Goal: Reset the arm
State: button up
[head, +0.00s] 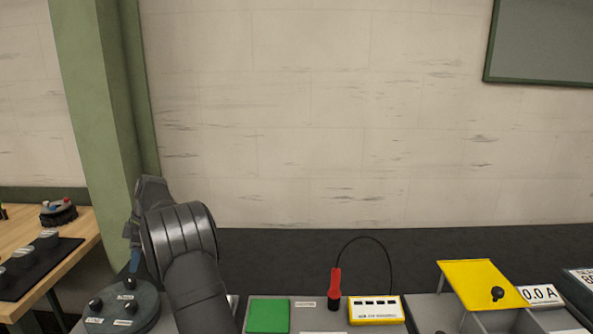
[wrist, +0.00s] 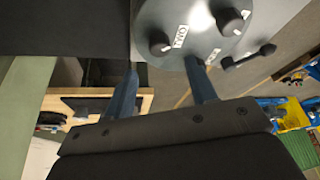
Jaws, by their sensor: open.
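My gripper (wrist: 162,68) is open in the wrist view, with its two blue fingers apart and nothing between them that I can see held. In the head view my arm rises at the lower left, and a bit of the gripper (head: 135,262) shows beside it, mostly hidden by the arm. The fingertips are close to a round grey unit with black knobs (wrist: 190,22) in the wrist view. This unit also shows in the head view (head: 123,312), just below the gripper. I cannot tell whether they touch.
A green pad (head: 268,315), a red-handled probe (head: 335,286) on a black cable and a yellow box (head: 376,310) stand right of the arm. A tilted yellow lid (head: 475,280) and a "0.0 A" display (head: 540,295) are further right. A wooden table (head: 75,255) is left.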

aim_at(130, 278)
jog(key=x, duration=0.6)
jog(key=shift+a+f, duration=0.15)
jog(key=shift+f, duration=0.1)
jog(key=shift+r, duration=0.15)
